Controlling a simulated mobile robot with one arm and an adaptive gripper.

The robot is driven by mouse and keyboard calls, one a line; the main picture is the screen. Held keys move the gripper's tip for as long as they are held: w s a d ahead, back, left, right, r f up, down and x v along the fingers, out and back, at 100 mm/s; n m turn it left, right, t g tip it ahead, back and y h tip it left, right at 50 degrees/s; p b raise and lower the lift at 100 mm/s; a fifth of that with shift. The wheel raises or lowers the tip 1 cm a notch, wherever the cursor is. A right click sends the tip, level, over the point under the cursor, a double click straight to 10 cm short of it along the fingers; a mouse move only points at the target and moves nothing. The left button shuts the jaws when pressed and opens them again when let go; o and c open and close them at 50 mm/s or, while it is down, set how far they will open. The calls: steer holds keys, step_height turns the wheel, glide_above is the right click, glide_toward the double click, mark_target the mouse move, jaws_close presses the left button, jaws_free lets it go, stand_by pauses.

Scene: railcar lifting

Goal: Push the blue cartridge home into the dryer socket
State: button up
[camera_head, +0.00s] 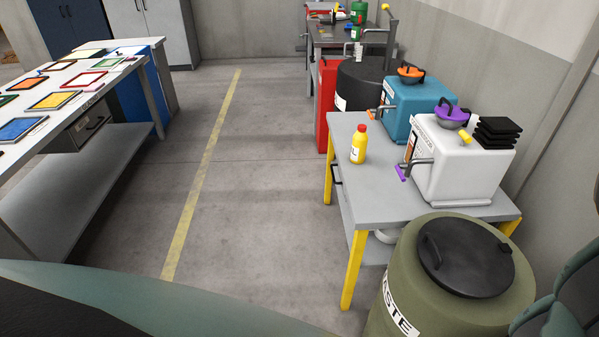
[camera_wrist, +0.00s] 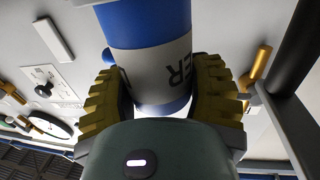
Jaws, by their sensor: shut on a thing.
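In the wrist view the blue cartridge (camera_wrist: 138,27) is a blue cylinder with a grey-white band and dark lettering. My gripper (camera_wrist: 160,85) is shut on the cartridge, with one ridged yellow-black finger on each side of its band. The cartridge runs up out of the top of the picture, close to a pale panel. The dryer socket cannot be made out; the cartridge's far end is out of view. The head view shows neither the cartridge nor the gripper fingers.
In the wrist view a gauge (camera_wrist: 50,125), a brass-coloured fitting (camera_wrist: 258,68) and a dark bar (camera_wrist: 297,50) lie around the cartridge. The head view shows a grey bench (camera_head: 375,195), an olive waste drum (camera_head: 420,290), a left table (camera_head: 60,200) and open floor between.

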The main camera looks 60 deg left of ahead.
steer(key=shift+f+b, duration=0.4)
steer(key=shift+f, duration=0.1)
steer(key=o, duration=1.4)
steer(key=v, duration=1.2)
steer(key=shift+a, duration=0.1)
